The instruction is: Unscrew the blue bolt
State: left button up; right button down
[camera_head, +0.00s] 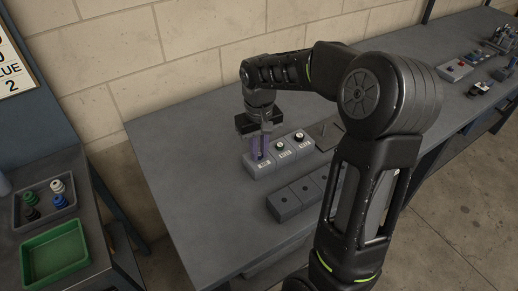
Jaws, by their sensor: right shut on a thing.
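My right gripper (262,146) points down over the left end of a grey block row (264,168) on the workbench. It is shut on the blue bolt at the leftmost block; the bolt is mostly hidden by the fingers, and only a bluish-purple tint shows there. Two more blocks in the row carry round dark-and-white tops, one in the middle (279,145) and one at the right (299,136). All three blocks have small white labels. My left gripper is not in view.
A second grey block row (284,205) with dark holes lies in front. At the left, a dark tray (18,222) holds white, green, black and blue pieces, beside an empty green tray (54,250). The bench's left part is clear. Tools lie at the far right.

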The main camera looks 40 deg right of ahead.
jog(key=shift+s+n, duration=0.1)
jog(key=shift+n, duration=1.1)
jog(key=shift+f+n+p, duration=0.1)
jog(key=shift+n+p, duration=0.2)
jog(key=shift+n, duration=0.9)
jog(key=n, duration=0.3)
jog(key=shift+p, duration=0.4)
jog(key=shift+n, duration=1.1)
jog(key=shift+n+p, duration=0.45)
jog(key=shift+n, duration=0.75)
jog(key=n, duration=0.2)
jog(key=shift+n, duration=0.4)
jog(key=shift+a, duration=0.1)
